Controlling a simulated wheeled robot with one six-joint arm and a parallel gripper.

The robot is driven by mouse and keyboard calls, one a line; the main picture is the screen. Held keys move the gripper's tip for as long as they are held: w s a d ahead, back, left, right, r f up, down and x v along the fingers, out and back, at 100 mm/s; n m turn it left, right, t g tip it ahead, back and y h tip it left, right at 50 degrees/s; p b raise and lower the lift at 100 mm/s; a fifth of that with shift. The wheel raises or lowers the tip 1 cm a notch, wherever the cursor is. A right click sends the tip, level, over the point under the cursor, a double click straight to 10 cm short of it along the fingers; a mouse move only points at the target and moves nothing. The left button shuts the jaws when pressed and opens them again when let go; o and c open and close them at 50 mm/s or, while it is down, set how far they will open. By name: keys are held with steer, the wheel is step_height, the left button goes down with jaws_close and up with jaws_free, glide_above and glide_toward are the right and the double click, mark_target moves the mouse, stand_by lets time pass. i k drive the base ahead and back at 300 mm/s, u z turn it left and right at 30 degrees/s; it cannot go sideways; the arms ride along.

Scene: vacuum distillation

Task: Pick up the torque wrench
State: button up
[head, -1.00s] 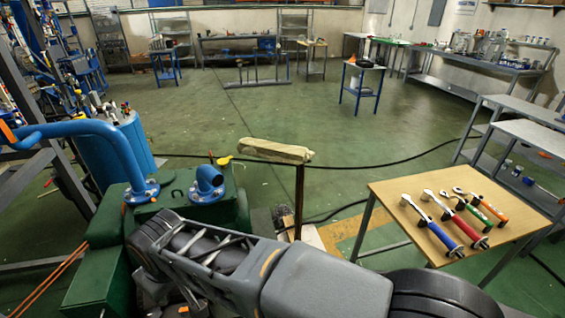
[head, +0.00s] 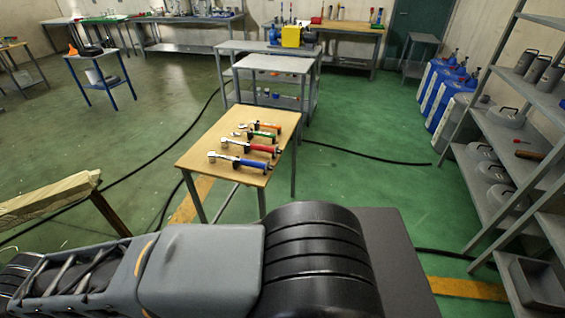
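Several wrench-like tools with coloured handles lie in a row on a small wooden-topped table (head: 195,157) in the middle of the head view. The nearest has a blue handle (head: 248,163). Behind it lie one with a red handle (head: 261,148), one with a green handle (head: 262,135) and one with an orange handle (head: 268,126). Their heads point left and their handles right. I cannot tell from their looks which is the torque wrench meant. My arm crosses the bottom of the view, in front of the table. My gripper is out of view.
Grey metal tables (head: 272,63) stand behind the wooden table. A shelf rack (head: 480,205) with grey containers is at the right, near blue drums (head: 436,88). A wooden beam (head: 50,200) juts in at left. Green floor is open between table and rack.

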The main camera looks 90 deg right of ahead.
mark_target(212, 157)
steer(key=z, duration=2.15)
steer(key=k, duration=1)
steer(key=z, duration=0.75)
steer(key=i, duration=1.35)
steer(key=u, duration=0.85)
steer(key=i, duration=0.45)
steer(key=u, duration=0.55)
